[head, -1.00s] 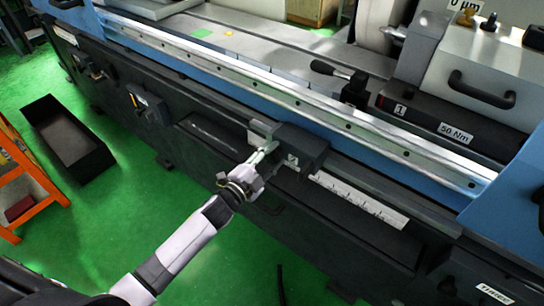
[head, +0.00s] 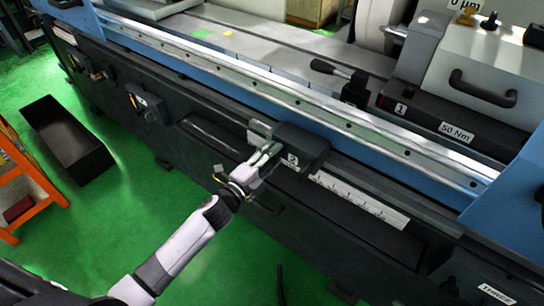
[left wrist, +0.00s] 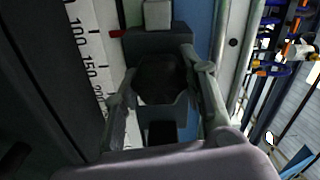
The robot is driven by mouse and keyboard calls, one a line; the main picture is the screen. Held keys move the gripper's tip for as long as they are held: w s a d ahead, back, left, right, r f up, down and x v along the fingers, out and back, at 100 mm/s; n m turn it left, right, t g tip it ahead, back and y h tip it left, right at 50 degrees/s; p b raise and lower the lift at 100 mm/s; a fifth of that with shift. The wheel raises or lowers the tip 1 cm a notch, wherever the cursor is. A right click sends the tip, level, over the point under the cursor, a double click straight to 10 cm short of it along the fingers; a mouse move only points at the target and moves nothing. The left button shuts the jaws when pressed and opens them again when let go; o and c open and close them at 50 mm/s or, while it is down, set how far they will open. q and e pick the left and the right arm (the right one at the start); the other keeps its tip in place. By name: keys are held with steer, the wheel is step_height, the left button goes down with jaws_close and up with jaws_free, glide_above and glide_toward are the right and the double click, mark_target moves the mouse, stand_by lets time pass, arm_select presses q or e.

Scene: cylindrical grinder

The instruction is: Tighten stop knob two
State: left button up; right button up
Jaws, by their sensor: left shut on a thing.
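The stop block (head: 302,146) marked 2 is a dark box on the rail along the front of the grinder. Its knob (left wrist: 160,78) is dark and faceted, and shows between my fingers in the left wrist view. My left gripper (head: 266,154) reaches the left side of the block and is shut on the knob, one finger on each side. In the head view the fingers and wrist hide the knob. My right gripper is not in view.
A white scale (head: 360,200) runs along the front right of the block. A lever with a black knob (head: 322,67) stands on the machine bed behind. A black bin (head: 66,140) and an orange rack (head: 25,185) are on the green floor at left.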

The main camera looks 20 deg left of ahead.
arm_select(q)
steer(key=o, duration=1.2)
steer(key=shift+c, duration=0.2)
steer(key=shift+s, duration=0.1)
steer(key=v, duration=1.2)
